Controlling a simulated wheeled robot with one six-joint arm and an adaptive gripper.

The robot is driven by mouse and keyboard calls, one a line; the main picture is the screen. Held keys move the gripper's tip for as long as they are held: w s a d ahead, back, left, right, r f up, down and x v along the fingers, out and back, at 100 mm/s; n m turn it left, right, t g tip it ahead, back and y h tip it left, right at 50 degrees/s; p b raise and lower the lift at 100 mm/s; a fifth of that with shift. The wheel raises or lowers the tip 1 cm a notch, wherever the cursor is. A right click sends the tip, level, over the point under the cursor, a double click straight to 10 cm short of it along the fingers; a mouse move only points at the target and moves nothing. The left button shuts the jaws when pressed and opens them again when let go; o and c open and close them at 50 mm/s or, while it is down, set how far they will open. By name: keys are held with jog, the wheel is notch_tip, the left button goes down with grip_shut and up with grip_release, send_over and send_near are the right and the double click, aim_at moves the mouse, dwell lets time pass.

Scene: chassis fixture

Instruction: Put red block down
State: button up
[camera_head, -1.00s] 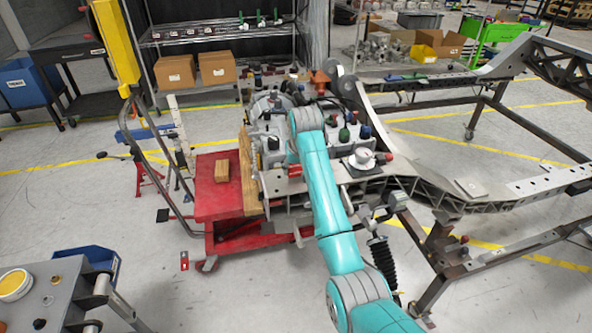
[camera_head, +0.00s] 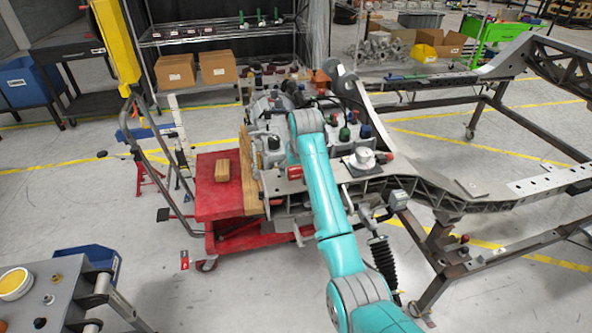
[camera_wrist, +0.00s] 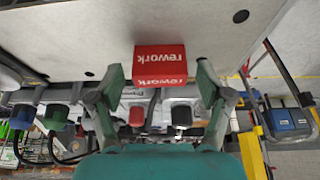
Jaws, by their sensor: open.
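The red block (camera_wrist: 160,65), marked "rework" on its faces, shows upside down in the wrist view against a light grey plate (camera_wrist: 80,30). It appears to rest on the plate. My gripper (camera_wrist: 160,68) is open, with one green-grey finger on each side of the block and a visible gap on both sides. In the head view the red block (camera_head: 294,173) shows just left of my teal arm, at the near edge of the chassis fixture. My gripper is mostly hidden behind my arm there.
A red cart (camera_head: 215,205) with a wooden block (camera_head: 222,171) stands left of the fixture. Dark, green and red knobbed parts (camera_head: 345,132) crowd the fixture behind my arm. A white round part (camera_head: 363,156) sits to its right. The chassis rail (camera_head: 430,190) extends right.

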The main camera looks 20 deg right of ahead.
jog(key=v, duration=1.1)
jog(key=shift+r, duration=0.25)
jog(key=shift+s, duration=0.2)
